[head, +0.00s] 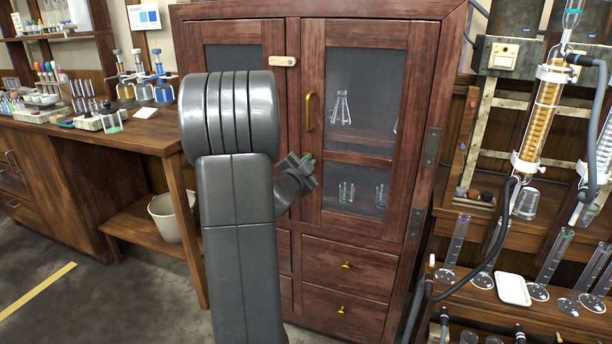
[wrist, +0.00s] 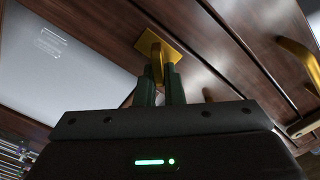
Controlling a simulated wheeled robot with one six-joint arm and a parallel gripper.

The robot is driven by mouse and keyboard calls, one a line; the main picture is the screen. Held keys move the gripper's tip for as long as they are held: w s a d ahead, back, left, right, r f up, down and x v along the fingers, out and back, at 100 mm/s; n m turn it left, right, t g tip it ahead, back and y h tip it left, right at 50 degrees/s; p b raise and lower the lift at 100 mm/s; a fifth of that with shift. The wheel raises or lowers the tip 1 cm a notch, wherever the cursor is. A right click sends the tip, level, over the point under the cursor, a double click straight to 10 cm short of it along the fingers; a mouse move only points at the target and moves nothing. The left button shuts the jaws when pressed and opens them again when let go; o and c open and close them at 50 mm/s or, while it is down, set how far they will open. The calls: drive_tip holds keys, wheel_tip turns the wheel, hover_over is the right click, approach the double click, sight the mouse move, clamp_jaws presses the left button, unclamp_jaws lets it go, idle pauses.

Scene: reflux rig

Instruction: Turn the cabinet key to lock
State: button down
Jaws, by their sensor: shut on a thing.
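The wooden cabinet (head: 365,150) stands ahead of me with its glass-paned doors closed. In the wrist view, a brass key (wrist: 157,50) sits at a square brass plate (wrist: 170,45) on the dark wooden door. My gripper (wrist: 164,75) is shut on the key with its two dark green fingers. In the head view, my gripper (head: 306,163) is at the door near the meeting edge, below the brass handle. The key and its plate are hidden behind my gripper there. The key's exact angle is hard to judge.
Glassware stands behind the right pane. A glass rig (head: 540,120) with hoses is at the right, a wooden bench (head: 130,135) at the left.

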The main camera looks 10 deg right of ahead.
drive_tip(key=shift+s+d+f+m+b, duration=0.1)
drive_tip(key=shift+f+m+b, duration=0.1)
drive_tip(key=shift+m+b, duration=1.2)
drive_tip(key=shift+d+f+m+b, duration=0.1)
drive_tip(key=shift+f+m+b, duration=0.15)
drive_tip(key=shift+m+b, duration=1.1)
drive_tip(key=shift+s+d+f+m+b, duration=0.1)
drive_tip(key=shift+f+m+b, duration=0.1)
drive_tip(key=shift+m+b, duration=1.15)
drive_tip(key=shift+m, duration=0.3)
drive_tip(key=shift+a, duration=0.1)
drive_tip(key=c, duration=1.5)
unclamp_jaws()
drive_tip(key=shift+c, duration=0.2)
drive_tip(key=p+v, duration=0.2)
drive_tip(key=v, duration=1.1)
drive_tip(key=shift+s+a, duration=0.25)
